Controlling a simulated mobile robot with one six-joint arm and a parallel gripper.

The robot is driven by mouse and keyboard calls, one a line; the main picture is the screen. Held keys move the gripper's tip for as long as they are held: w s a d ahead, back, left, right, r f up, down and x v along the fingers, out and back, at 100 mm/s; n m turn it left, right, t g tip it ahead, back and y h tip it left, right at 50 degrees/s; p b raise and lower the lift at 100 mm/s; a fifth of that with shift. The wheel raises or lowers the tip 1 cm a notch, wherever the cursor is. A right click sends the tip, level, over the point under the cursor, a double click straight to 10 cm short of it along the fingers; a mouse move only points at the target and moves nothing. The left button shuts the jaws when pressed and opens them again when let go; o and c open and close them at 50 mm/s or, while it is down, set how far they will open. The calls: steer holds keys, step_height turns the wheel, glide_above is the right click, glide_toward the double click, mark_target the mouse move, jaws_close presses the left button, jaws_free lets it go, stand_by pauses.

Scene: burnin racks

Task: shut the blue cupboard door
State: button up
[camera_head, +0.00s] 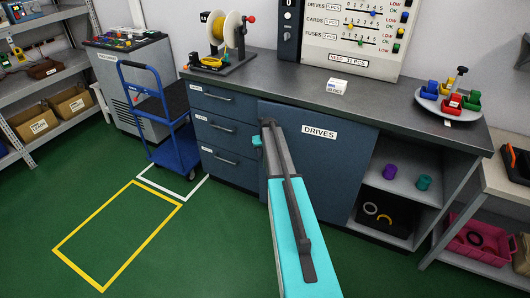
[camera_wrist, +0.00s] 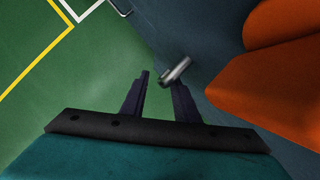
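The blue cupboard door (camera_head: 345,155), labelled DRIVES, is under the counter, right of the drawers. It looks roughly flush with the cabinet front; I cannot tell whether it is slightly ajar. My arm hides part of its left side. In the wrist view its dark blue face (camera_wrist: 205,35) is close. A short grey metal handle (camera_wrist: 177,70) sticks out by the right fingertip. My gripper (camera_wrist: 160,80) is open, its two dark fingers apart with nothing held between them. In the head view my arm mostly hides the gripper, near the door's left edge.
Large orange shapes (camera_wrist: 265,85) are close on the wrist view's right; I cannot tell what they are. Drawers (camera_head: 225,130) stand left of the door, open shelves (camera_head: 405,190) right. A blue trolley (camera_head: 175,150) stands further left. The green floor (camera_head: 205,250) in front is clear.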

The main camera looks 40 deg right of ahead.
steer(key=b+v, duration=0.1)
steer(key=v, duration=1.2)
steer(key=shift+r, duration=0.35)
steer(key=shift+s+a, duration=0.1)
steer(key=shift+s, duration=0.05)
